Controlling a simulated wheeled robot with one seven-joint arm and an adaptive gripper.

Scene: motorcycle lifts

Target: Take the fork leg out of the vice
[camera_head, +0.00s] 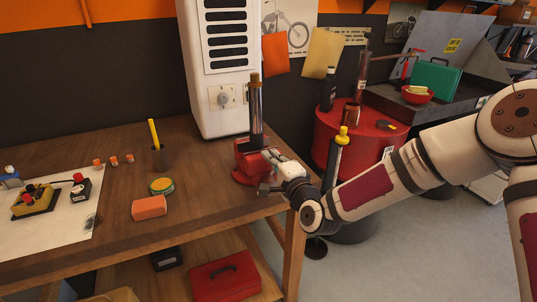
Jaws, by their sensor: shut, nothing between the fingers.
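The fork leg (256,108) stands upright in the red vice (247,172) near the right edge of the wooden workbench. It is a dark, shiny tube with a brownish top end. Its lower end is hidden in the vice. My gripper (270,156) reaches in from the right, at the vice's right side and close to the base of the fork leg. The gripper is shut and empty. Its fingertips are small here, and I cannot tell whether they touch the vice.
A white cabinet (215,95) stands behind the vice. An orange block (149,208), a green tin (161,186) and a dark cup (159,159) with a yellow stick stand left on the bench. A red drum (329,122) and a yellow-topped bottle (335,155) are at the right.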

